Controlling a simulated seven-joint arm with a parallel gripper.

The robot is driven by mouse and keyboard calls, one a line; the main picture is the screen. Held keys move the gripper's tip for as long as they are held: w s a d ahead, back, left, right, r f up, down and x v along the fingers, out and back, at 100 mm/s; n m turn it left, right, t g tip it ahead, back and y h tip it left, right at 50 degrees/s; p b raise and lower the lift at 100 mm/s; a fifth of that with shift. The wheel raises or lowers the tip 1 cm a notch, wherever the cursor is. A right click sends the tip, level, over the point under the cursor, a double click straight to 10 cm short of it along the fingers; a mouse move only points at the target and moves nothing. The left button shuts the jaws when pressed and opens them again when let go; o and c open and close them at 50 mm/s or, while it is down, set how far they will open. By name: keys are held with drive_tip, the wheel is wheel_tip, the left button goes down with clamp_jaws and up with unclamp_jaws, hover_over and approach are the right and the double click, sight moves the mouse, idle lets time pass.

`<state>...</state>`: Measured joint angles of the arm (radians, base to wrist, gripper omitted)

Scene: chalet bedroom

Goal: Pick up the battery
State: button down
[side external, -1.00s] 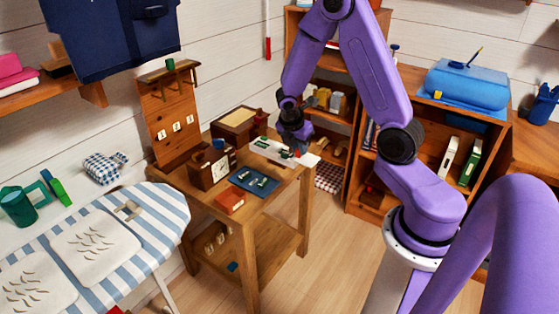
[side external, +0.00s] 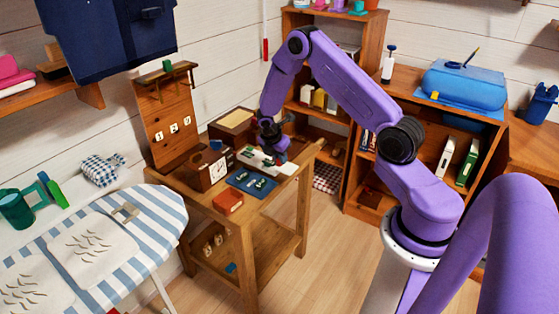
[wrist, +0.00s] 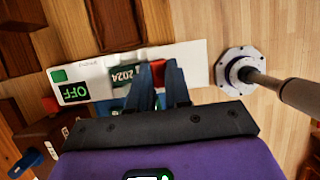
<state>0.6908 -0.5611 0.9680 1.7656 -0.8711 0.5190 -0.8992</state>
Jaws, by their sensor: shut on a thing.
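My gripper (side external: 277,153) is low over the right part of the white panel (side external: 288,169) on the wooden table. In the wrist view, its two blue fingers (wrist: 160,75) are closed around a small red-ended thing (wrist: 158,68), which looks like the battery. Most of that thing is hidden by the fingers. The white panel (wrist: 190,58) lies under the fingertips, with a green square, an OFF display and a dark green label. I cannot tell whether the held thing touches the panel.
A blue mat (side external: 240,183) with several small items lies in front of the panel. A wooden box (side external: 232,125) is behind. In the wrist view, a round metal base with a rod (wrist: 238,70) is to the right.

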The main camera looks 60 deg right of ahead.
drive_tip(key=shift+f, duration=0.8)
drive_tip(key=shift+f, duration=0.6)
drive_tip(key=c, duration=1.1)
unclamp_jaws()
drive_tip(key=shift+r, duration=0.1)
